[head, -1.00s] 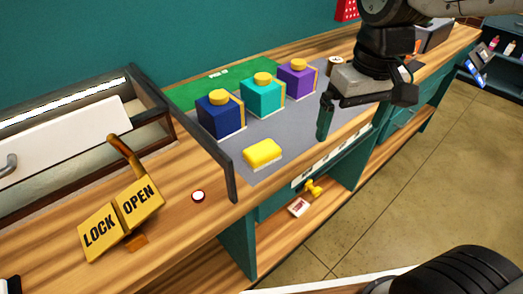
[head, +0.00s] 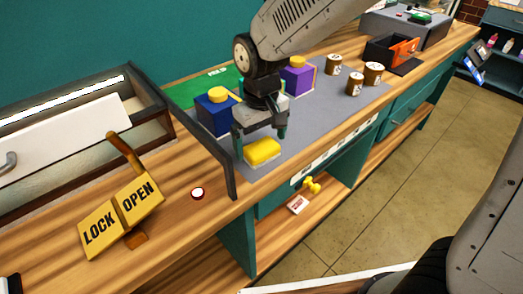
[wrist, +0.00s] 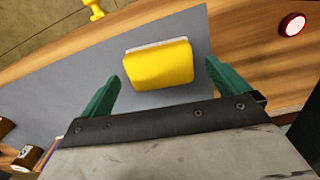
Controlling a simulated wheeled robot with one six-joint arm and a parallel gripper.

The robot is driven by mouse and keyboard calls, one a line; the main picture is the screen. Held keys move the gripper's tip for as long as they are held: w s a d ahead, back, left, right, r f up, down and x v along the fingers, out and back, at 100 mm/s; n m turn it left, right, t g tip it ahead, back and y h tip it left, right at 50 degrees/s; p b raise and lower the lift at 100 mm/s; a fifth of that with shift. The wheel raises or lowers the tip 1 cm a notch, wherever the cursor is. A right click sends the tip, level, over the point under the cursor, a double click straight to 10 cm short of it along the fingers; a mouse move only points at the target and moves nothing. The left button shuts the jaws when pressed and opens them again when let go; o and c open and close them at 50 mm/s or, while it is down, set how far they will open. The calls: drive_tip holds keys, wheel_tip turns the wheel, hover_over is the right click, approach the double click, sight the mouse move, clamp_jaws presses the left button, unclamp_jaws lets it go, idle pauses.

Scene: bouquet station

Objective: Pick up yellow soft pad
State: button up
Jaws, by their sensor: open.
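The yellow soft pad (head: 262,151) has a pale base layer and lies on the grey mat (head: 310,112) near its left end. It also shows in the wrist view (wrist: 158,63), ahead of and between the fingers. My gripper (head: 260,140) is open and empty, just above and behind the pad. In the wrist view its two green fingers (wrist: 158,88) stand apart on either side of the pad's near edge. I see no contact with the pad.
A blue box (head: 217,112) and a purple box (head: 297,76) with yellow tops stand behind; my arm hides the teal one. A dark frame post (head: 228,175) is close left. Several brown jars (head: 355,84) stand right. A red button (head: 198,193) and LOCK/OPEN sign (head: 122,213) are further left.

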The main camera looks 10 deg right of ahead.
drive_tip(key=shift+f, duration=1.2)
drive_tip(key=c, duration=1)
drive_tip(key=shift+r, duration=0.1)
drive_tip(key=shift+r, duration=0.75)
wheel_tip(320, 180, up, 2)
drive_tip(key=shift+s+r, duration=0.1)
drive_tip(key=shift+s, duration=0.05)
drive_tip(key=s+d, duration=0.1)
drive_tip(key=s, duration=0.9)
drive_tip(key=s+d+r, duration=0.1)
drive_tip(key=s, duration=0.4)
drive_tip(key=shift+s+d+r, duration=0.1)
drive_tip(key=shift+s+d, duration=0.15)
drive_tip(key=shift+d, duration=0.1)
